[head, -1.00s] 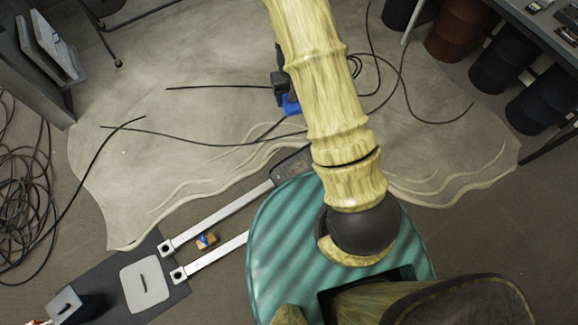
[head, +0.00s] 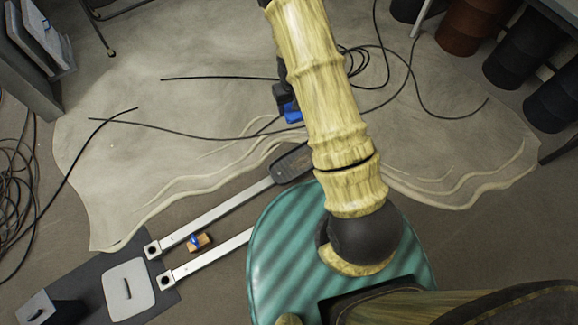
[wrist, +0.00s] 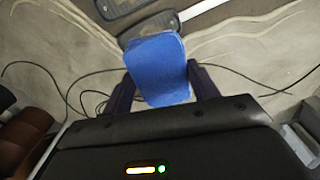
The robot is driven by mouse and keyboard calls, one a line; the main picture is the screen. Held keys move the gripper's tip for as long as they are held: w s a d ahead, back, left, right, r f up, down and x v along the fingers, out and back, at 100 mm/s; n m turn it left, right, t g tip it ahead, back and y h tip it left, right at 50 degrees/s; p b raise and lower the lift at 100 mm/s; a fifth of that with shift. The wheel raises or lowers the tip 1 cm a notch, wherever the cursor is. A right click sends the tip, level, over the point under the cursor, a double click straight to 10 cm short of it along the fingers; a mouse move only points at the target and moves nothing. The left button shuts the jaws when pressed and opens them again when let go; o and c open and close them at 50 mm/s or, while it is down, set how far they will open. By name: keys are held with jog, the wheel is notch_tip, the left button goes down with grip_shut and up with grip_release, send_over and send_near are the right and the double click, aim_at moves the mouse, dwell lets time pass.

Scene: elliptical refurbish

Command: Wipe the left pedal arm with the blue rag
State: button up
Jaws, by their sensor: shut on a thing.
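The blue rag (wrist: 158,68) is held between the two dark fingers of my gripper (wrist: 164,78) in the wrist view. In the head view the rag (head: 292,113) shows as a small blue patch, partly hidden behind my arm. Two silver pedal arms lie side by side at lower left. The upper-left pedal arm (head: 215,215) runs up to a dark foot pedal (head: 292,163); the other pedal arm (head: 210,256) goes behind my green base. My gripper appears above the pedal in the picture, with no clear contact. A silver bar (wrist: 205,8) shows at the wrist view's top.
A small orange-brown block with blue on it (head: 199,242) lies between the pedal arms. The dark machine base with a light plate (head: 130,288) is at lower left. Black cables (head: 190,133) cross the pale floor sheet (head: 130,170). Dark barrels (head: 515,62) stand at upper right.

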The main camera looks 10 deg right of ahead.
jog(key=w+f+n+b, duration=0.1)
jog(key=w+f+b, duration=0.1)
jog(key=f+b, duration=1.6)
jog(key=w+f+n+b, duration=0.2)
jog(key=f+b, duration=1.7)
jog(key=f, duration=1.1)
jog(key=shift+f, duration=0.3)
jog(key=shift+f+b, duration=0.1)
jog(key=shift+b, duration=0.25)
jog(key=b, duration=0.6)
send_over(295, 166)
jog(key=s+a, duration=0.2)
jog(key=a, duration=0.2)
jog(key=f, duration=0.6)
jog(key=shift+w+d, duration=0.25)
jog(key=shift+r, duration=0.1)
jog(key=shift+f, duration=1.1)
jog(key=shift+w+d+r, duration=0.1)
jog(key=shift+w+d, duration=0.15)
jog(key=shift+d, duration=0.55)
jog(key=shift+w+d+r, duration=0.1)
jog(key=shift+w+d, duration=0.15)
jog(key=shift+d, duration=0.6)
jog(key=shift+w+d, duration=0.1)
